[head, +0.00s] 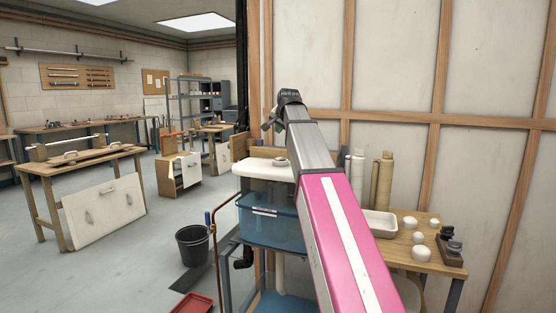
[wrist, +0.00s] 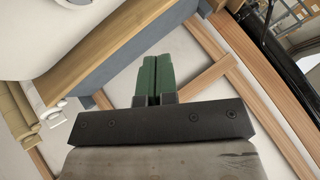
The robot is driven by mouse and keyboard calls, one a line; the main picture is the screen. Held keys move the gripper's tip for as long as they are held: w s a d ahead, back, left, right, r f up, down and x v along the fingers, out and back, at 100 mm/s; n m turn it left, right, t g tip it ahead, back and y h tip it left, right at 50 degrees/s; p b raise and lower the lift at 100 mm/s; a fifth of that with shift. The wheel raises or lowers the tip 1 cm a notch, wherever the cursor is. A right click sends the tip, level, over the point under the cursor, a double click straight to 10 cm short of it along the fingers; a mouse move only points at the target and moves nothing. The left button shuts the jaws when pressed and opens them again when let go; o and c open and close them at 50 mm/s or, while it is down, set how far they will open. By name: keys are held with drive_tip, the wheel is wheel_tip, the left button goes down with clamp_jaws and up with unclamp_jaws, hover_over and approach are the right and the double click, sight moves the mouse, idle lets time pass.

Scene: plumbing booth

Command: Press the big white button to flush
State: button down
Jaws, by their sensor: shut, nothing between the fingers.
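A cistern with a white lid (head: 262,171) and a see-through blue tank (head: 268,222) stands by the panelled wall in the head view. A round pale button (head: 280,162) sits on top of the lid. My gripper (head: 268,126) is small and partly hidden by my arm, above and apart from the lid. In the wrist view my gripper (wrist: 155,66) has its green fingers together with nothing between them. The white lid (wrist: 40,40) fills the upper left there, with part of a round rim cut off by the top edge.
Right of the cistern, a wooden bench (head: 432,262) holds a white tray (head: 380,223), several white round pieces and rolls (head: 382,182). A wooden board (wrist: 130,45) edges the lid's far side. A black bucket (head: 193,245) stands on the floor at left, with open floor beyond.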

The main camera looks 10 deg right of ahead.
sight(280, 158)
drive_tip(key=shift+f, duration=4.35)
drive_tip(key=shift+f, duration=0.15)
drive_tip(key=shift+f, duration=0.25)
drive_tip(key=shift+f, duration=0.55)
drive_tip(key=shift+r, duration=3.5)
